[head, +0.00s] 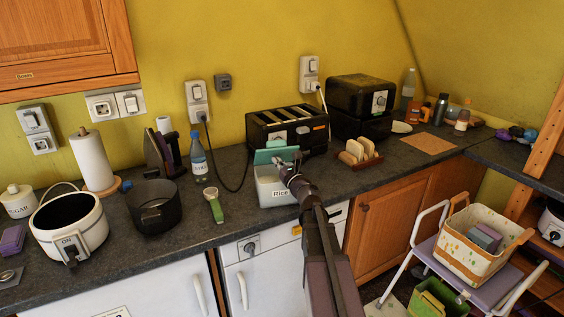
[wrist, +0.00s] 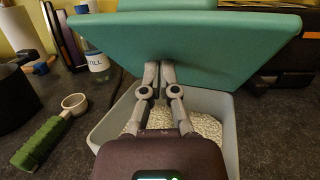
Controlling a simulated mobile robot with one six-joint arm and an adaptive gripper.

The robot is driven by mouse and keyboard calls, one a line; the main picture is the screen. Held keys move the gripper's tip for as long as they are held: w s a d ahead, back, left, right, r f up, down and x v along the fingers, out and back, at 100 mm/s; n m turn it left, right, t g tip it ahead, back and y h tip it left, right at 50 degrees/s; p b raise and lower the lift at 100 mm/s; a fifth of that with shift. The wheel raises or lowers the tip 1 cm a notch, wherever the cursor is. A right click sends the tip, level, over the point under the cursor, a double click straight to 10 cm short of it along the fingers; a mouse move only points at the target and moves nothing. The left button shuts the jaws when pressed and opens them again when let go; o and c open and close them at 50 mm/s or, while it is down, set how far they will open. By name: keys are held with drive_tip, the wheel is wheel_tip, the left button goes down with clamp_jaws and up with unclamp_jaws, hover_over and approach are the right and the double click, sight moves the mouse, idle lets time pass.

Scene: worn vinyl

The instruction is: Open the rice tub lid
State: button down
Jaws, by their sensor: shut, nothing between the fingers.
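The rice tub (head: 271,191) is a pale grey box labelled "Rice" near the front of the dark worktop. Its teal lid (head: 270,156) is tilted up at the back of the tub, in front of the black toaster. In the wrist view the lid (wrist: 205,42) slopes across the top, and white rice (wrist: 205,124) shows inside the open tub (wrist: 228,130). My gripper (head: 283,165) is over the tub, fingers together and empty. In the wrist view its fingertips (wrist: 159,66) are at the lid's underside; whether they touch it I cannot tell.
A green-handled scoop (head: 213,204) lies left of the tub, with a water bottle (head: 198,158) behind it. The black toaster (head: 287,130) stands close behind. A rack of bread slices (head: 357,152) is to the right. Some worktop beside the tub is clear.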

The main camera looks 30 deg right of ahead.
idle(0.3)
drive_tip(key=shift+w+a+r+p, duration=0.1)
drive_tip(key=shift+w+r+p, duration=0.3)
drive_tip(key=shift+r+p, duration=0.4)
drive_tip(key=shift+w+r+p, duration=0.4)
drive_tip(key=shift+r+p, duration=0.35)
drive_tip(key=shift+s+f, duration=0.15)
drive_tip(key=shift+s+f+b, duration=0.25)
drive_tip(key=shift+s+b, duration=0.2)
drive_tip(key=shift+s, duration=0.1)
drive_tip(key=p, duration=0.3)
approach(276, 153)
wheel_tip(276, 153, up, 4)
drive_tip(key=s, duration=0.2)
drive_tip(key=shift+s+r, duration=0.15)
